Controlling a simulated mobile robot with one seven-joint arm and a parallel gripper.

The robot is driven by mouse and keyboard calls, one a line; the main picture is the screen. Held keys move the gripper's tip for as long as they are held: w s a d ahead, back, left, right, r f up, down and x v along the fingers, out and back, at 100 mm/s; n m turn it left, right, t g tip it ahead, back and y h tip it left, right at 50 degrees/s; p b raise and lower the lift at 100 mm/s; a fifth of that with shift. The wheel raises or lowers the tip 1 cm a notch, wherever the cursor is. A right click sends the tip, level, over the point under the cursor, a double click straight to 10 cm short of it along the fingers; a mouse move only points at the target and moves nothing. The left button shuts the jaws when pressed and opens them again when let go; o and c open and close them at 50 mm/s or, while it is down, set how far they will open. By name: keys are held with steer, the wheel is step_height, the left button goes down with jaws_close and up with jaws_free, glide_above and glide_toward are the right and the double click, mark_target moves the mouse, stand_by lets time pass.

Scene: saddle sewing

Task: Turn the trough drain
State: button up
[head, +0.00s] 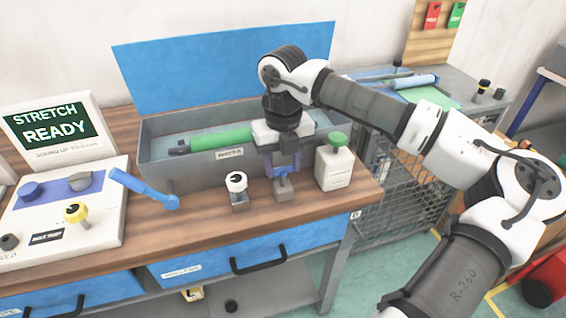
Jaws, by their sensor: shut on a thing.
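The grey trough (170,165) stands on the wooden bench with its blue lid (190,65) raised behind it. A small blue tap with a grey base (283,183), which looks like the trough drain, is at the front right of the trough. My gripper (283,168) points down from above and is shut on the blue handle of this tap. The fingers hide part of the handle, so I cannot tell its exact angle. A green roller (220,139) lies inside the trough.
A white bottle with a green cap (334,168) stands close on the right of my gripper. A white-and-black knob on a grey post (237,190) stands to the left. A blue lever (145,188) and control panel (65,212) are further left. The bench front edge is clear.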

mark_target(283, 167)
steer(key=shift+f, duration=0.1)
steer(key=n+b, duration=0.2)
steer(key=n, duration=0.1)
steer(key=shift+b, duration=0.3)
steer(key=n+b, duration=0.2)
steer(key=n, duration=0.3)
steer(key=shift+n, duration=0.3)
steer(key=o, duration=1)
step_height(283, 167, up, 14)
steer(key=shift+r+b, duration=0.1)
steer(key=shift+b, duration=0.4)
